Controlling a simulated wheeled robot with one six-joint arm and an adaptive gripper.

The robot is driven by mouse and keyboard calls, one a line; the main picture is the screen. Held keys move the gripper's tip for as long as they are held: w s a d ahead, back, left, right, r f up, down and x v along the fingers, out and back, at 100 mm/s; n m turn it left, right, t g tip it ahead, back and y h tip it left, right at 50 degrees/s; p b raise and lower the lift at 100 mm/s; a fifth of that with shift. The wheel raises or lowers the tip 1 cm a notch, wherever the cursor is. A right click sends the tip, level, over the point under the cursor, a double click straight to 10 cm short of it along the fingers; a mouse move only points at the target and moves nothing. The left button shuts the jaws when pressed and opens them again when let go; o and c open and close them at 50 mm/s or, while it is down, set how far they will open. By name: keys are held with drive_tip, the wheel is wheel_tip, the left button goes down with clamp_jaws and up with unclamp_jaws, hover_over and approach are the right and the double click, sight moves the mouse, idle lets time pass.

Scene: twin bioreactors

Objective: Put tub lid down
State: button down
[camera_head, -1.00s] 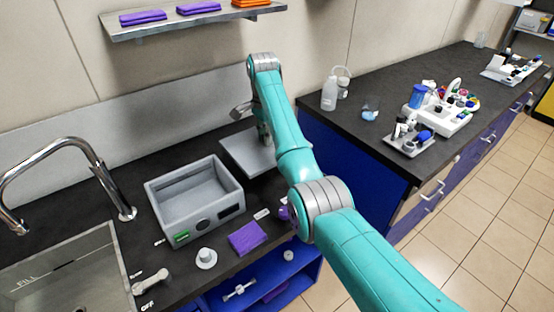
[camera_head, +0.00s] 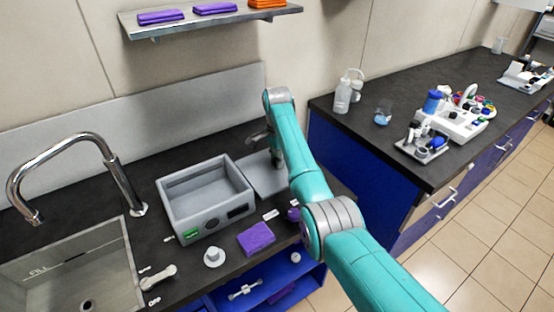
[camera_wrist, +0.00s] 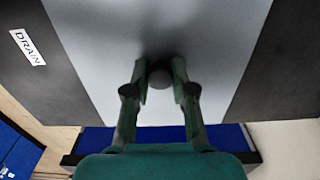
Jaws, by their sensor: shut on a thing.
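The tub lid (camera_head: 264,181) is a flat grey plate just right of the grey tub (camera_head: 206,214) on the dark counter. In the wrist view the lid (camera_wrist: 210,25) spans the middle of the picture, with a round dark knob (camera_wrist: 160,76) at its centre. My gripper (camera_wrist: 160,84) is shut on the knob, a finger on each side of it. In the head view my gripper (camera_head: 277,160) is small and partly hidden by my arm. The tub is open on top and looks empty. Whether the lid touches the counter I cannot tell.
A purple cloth (camera_head: 256,238) and a small white round piece (camera_head: 214,257) lie in front of the tub. A sink with a tap (camera_head: 85,140) is at the left. A DRAIN label (camera_wrist: 27,47) lies beside the lid. Bottles (camera_head: 343,97) stand on the right counter.

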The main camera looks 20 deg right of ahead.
drive_tip(key=c, duration=1)
unclamp_jaws()
drive_tip(key=shift+f, duration=0.1)
drive_tip(key=shift+o, duration=0.2)
wheel_tip(320, 180, up, 12)
